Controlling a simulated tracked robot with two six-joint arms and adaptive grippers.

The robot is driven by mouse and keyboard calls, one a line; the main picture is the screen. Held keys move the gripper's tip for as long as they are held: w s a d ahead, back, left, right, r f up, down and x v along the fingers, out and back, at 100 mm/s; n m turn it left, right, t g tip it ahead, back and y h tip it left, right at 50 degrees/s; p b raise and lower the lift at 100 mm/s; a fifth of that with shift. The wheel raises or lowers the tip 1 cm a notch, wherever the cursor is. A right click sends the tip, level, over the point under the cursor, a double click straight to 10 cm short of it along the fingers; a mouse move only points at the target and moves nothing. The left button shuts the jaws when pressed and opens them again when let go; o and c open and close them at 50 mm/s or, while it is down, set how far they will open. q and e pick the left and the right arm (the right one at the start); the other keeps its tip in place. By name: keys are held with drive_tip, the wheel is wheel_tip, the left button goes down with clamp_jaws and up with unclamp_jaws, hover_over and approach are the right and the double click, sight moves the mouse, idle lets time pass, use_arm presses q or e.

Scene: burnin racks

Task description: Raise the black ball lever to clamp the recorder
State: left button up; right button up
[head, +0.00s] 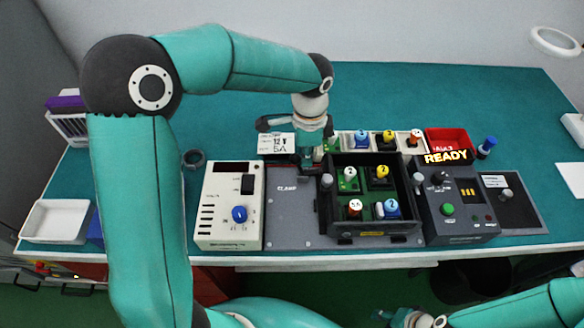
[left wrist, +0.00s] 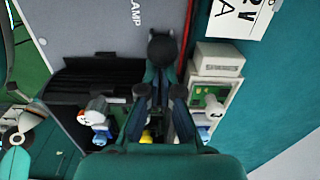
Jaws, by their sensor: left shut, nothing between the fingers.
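In the left wrist view a black ball (left wrist: 163,45), which looks like the lever's knob, sits just beyond my fingertips. My left gripper (left wrist: 160,85) is shut and empty, with its tips close to the ball; I cannot tell whether they touch. In the head view my left gripper (head: 308,164) points down at the back edge of the grey plate marked CLAMP (head: 288,214), and hides the ball lever there. I cannot tell which device is the recorder. My right gripper (head: 408,318) shows partly at the bottom edge, and its fingers are unclear.
A black tray (head: 372,228) holds several coloured numbered pieces. A cream panel with a blue knob (head: 230,232) stands left of the plate, and a dark control box (head: 458,232) under READY stands right. A red bin (head: 462,138) is behind.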

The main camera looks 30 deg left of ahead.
sight(306, 174)
use_arm(q)
drive_tip(key=o, duration=0.7)
drive_tip(key=shift+c, duration=0.2)
drive_tip(key=shift+r, duration=0.15)
wheel_tip(306, 174, up, 9)
drive_tip(key=p, duration=0.7)
